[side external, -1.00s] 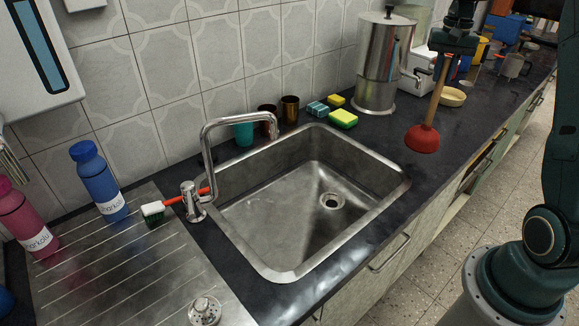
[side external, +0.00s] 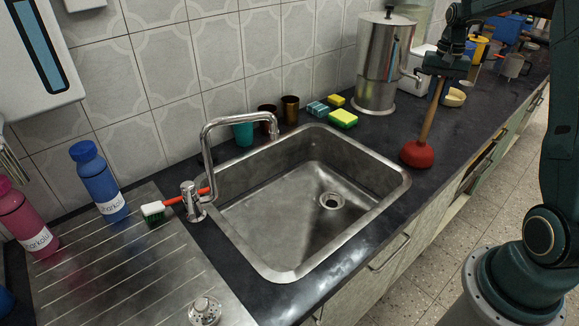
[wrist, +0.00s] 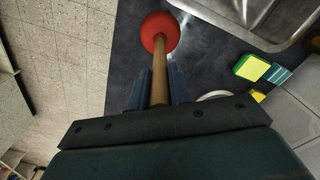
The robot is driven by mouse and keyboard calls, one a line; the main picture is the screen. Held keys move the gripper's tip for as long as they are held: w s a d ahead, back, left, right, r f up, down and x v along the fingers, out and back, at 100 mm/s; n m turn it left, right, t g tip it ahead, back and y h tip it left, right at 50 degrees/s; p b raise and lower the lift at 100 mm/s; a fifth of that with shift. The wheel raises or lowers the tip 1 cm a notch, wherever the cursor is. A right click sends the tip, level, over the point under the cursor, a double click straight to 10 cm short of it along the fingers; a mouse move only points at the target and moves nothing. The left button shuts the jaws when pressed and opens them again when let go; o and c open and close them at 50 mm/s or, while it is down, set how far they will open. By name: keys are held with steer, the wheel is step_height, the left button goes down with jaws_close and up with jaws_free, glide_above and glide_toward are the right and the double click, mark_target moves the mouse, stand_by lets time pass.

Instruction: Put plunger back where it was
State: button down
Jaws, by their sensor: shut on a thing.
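The plunger has a red rubber cup (side external: 417,154) and a wooden handle (side external: 431,108). In the side view it is close to upright, leaning slightly, with its cup at the dark countertop just right of the sink. I cannot tell for sure whether the cup rests on the counter. My gripper (side external: 441,75) is above it, shut on the upper part of the handle. In the wrist view the handle runs between the two fingers (wrist: 160,90) to the red cup (wrist: 160,33). The top end of the handle is hidden by my gripper.
The steel sink (side external: 290,262) lies left of the plunger. A steel urn (side external: 375,65), yellow and green sponges (side external: 343,119) and a tan bowl (side external: 455,97) stand behind. The counter's front edge is close on the right. The counter in front of the plunger is clear.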

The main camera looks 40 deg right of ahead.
steer(key=c, duration=1.3)
jaws_free()
steer(key=shift+f, duration=0.1)
step_height(320, 180, up, 12)
steer(key=shift+f, duration=0.15)
steer(key=shift+r, duration=0.3)
